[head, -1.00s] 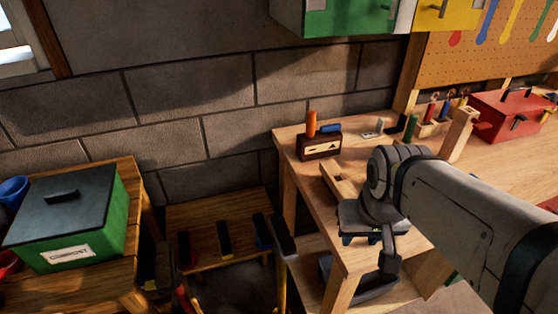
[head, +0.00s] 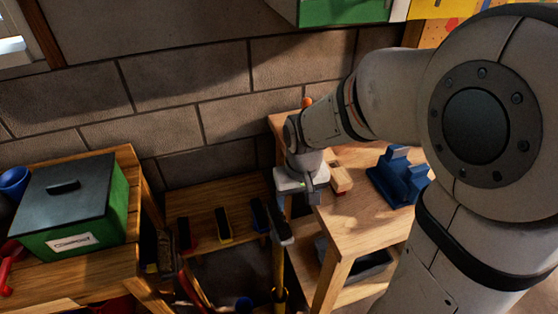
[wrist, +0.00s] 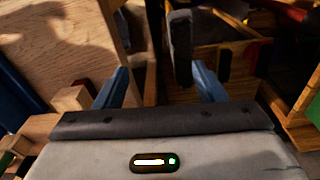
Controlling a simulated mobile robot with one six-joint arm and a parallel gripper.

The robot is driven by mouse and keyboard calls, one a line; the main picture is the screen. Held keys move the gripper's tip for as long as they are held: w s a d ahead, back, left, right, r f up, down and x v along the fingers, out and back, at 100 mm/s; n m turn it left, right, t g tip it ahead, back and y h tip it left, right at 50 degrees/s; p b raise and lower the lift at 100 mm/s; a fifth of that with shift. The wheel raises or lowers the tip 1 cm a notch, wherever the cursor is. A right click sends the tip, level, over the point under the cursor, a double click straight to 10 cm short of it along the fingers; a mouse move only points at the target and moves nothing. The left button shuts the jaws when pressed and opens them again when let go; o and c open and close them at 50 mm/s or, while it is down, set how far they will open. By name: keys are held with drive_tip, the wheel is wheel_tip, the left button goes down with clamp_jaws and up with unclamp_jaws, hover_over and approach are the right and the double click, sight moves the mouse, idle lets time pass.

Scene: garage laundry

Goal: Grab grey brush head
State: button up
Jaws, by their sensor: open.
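A grey brush head (head: 280,223) is raised at the top of a yellow handle (head: 278,267), in front of the low wooden bench. In the head view it is just below and left of my gripper (head: 298,184). In the wrist view, a long dark grey block that looks like this brush head (wrist: 180,48) stands beyond my blue fingers (wrist: 161,78), closer to the right one. The fingers are spread with nothing held between them. In the head view the fingertips are hard to make out.
The low bench (head: 203,197) carries red, yellow and blue-edged dark brushes. The workbench (head: 352,233) is close on the right, with a wooden block (head: 341,177) and blue holder (head: 397,178). A green compost box (head: 68,207) is on the left table.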

hover_over(279, 216)
drive_tip(key=shift+n+g, duration=0.4)
wheel_tip(279, 216, down, 5)
drive_tip(key=shift+r+p, duration=0.15)
drive_tip(key=shift+p, duration=0.3)
drive_tip(key=shift+f+p, duration=0.45)
drive_tip(key=shift+f, duration=3.5)
drive_tip(key=c, duration=1)
